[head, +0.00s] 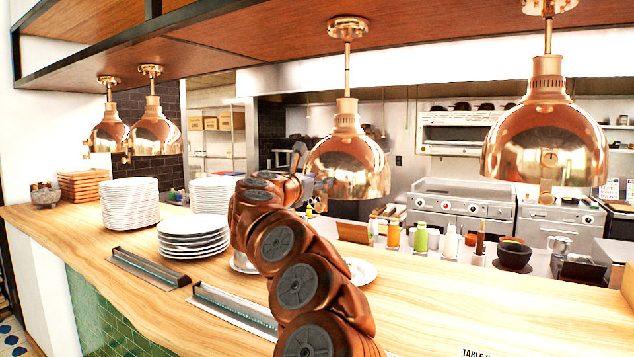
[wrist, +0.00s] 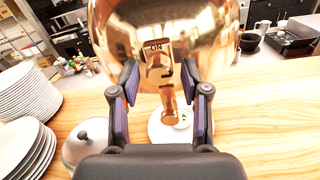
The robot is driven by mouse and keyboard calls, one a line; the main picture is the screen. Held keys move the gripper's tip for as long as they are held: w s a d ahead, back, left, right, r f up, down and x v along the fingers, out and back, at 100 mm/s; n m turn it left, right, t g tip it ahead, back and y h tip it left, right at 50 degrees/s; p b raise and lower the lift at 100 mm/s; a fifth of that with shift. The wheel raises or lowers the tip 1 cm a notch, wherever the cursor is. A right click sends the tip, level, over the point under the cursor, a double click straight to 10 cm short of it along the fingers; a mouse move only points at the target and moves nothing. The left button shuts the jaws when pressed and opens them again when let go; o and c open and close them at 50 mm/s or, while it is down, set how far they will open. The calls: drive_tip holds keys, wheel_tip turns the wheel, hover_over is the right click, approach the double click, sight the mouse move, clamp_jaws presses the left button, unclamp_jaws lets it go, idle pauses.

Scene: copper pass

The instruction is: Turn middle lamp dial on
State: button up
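The middle copper lamp (head: 347,155) hangs from the wooden shelf above the counter. In the wrist view its shiny shade (wrist: 215,30) fills the upper middle. The lamp's copper dial (wrist: 167,90) shows there below a plate marked "ON" (wrist: 156,47), with its handle pointing down. My gripper (wrist: 161,75) is open, with one finger left and one finger right of the dial. Both fingers look apart from the dial. In the head view my arm and the shade's edge overlap, and the dial and most of my gripper are hidden.
Another lamp (head: 545,140) hangs on the right, and two lamps (head: 153,130) hang at the far left. Stacked plates (head: 130,203) stand on the wooden counter (head: 440,315). A small plate (wrist: 160,135) and a silver dome (wrist: 88,142) lie below my gripper. The right counter is mostly clear.

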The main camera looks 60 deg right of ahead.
clamp_jaws()
drive_tip(key=shift+n, duration=0.4)
drive_tip(key=n+p, duration=0.3)
drive_tip(key=n, duration=0.5)
drive_tip(key=shift+r, duration=0.1)
drive_tip(key=n+p, duration=0.3)
drive_tip(key=n, duration=0.1)
drive_tip(key=shift+n, duration=0.3)
drive_tip(key=n+p, duration=0.2)
drive_tip(key=n, duration=0.2)
drive_tip(key=shift+g, duration=0.3)
drive_tip(key=shift+p, duration=0.35)
